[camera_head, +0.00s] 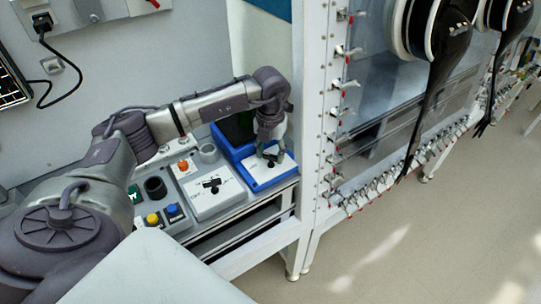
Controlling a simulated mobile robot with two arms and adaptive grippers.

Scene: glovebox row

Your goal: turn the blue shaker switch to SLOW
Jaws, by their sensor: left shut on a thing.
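The blue shaker (262,185) stands at the right end of the bench. Its sloped white front panel (284,171) carries a small black switch knob (270,160). My left gripper (271,152) points down over this panel, with its fingers shut on the knob. The fingers cover part of the knob, and the lettering on the panel is too small to read, so I cannot tell the switch's position. My right gripper is not in view.
A glovebox with black gloves (440,70) stands right. The floor (400,250) is clear.

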